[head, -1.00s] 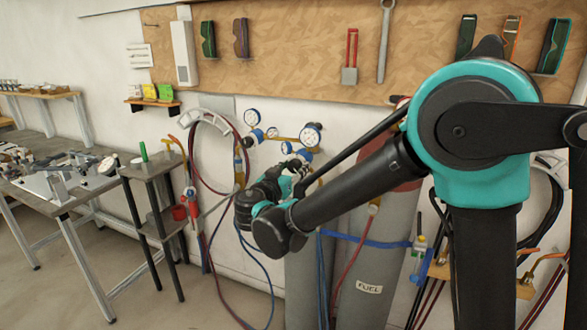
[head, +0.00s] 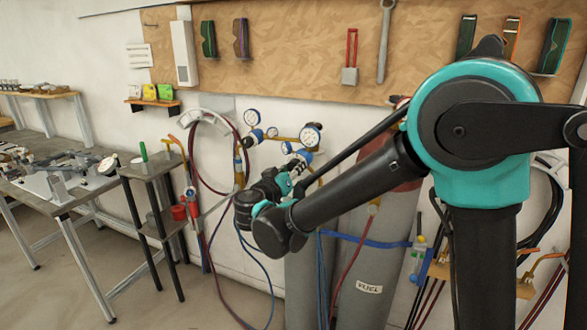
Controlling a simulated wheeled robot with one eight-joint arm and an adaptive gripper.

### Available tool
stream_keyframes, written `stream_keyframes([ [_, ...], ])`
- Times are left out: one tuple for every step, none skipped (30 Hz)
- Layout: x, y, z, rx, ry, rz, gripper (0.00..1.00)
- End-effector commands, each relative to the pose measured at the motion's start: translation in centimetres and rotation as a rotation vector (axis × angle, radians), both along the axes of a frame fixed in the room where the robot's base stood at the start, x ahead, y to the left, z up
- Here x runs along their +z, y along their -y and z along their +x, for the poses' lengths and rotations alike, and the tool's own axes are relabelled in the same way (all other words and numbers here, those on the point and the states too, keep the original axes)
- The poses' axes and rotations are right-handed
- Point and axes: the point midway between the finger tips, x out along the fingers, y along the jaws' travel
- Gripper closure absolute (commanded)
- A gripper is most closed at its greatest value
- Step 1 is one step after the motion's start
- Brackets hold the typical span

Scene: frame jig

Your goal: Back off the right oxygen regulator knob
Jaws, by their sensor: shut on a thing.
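The right regulator shows in the head view with a round white-faced gauge (head: 311,134) and blue parts below it. Its blue knob (head: 304,156) is small and partly covered by my gripper (head: 299,167). My gripper reaches up to it from below and is shut on it, though the fingers are small and mostly hidden behind my dark and teal wrist. My gripper is apart from that one.
Grey cylinders stand below the regulators, one with a fuel label (head: 369,286) and a blue strap (head: 365,241). Red and blue hoses (head: 224,188) hang on the wall to the left. A small dark stand (head: 150,170) and a workbench (head: 50,205) are further left.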

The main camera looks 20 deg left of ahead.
Motion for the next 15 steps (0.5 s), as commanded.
stream_keyframes([
  [-0.01,-0.02,-0.02,0.001,-0.004,-0.043,0.94],
  [-0.01,-0.02,-0.02,0.001,-0.006,-0.072,0.94],
  [-0.01,-0.02,-0.02,0.001,-0.009,-0.110,0.94],
  [-0.01,-0.02,-0.02,0.001,-0.011,-0.138,0.94],
  [-0.01,-0.02,-0.02,0.001,-0.013,-0.166,0.94],
  [-0.01,-0.03,-0.02,0.001,-0.016,-0.204,0.94],
  [-0.01,-0.03,-0.02,0.001,-0.019,-0.233,0.94],
  [-0.01,-0.03,-0.02,0.001,-0.021,-0.262,0.94],
  [-0.01,-0.03,-0.03,0.001,-0.024,-0.299,0.94],
  [-0.01,-0.03,-0.03,0.001,-0.026,-0.328,0.94],
  [-0.01,-0.03,-0.03,0.001,-0.028,-0.357,0.94],
  [-0.01,-0.03,-0.03,0.001,-0.031,-0.394,0.94],
  [-0.01,-0.03,-0.03,0.001,-0.034,-0.423,0.94],
  [-0.01,-0.03,-0.03,0.001,-0.036,-0.451,0.94],
  [-0.01,-0.03,-0.03,0.001,-0.039,-0.488,0.94],
])
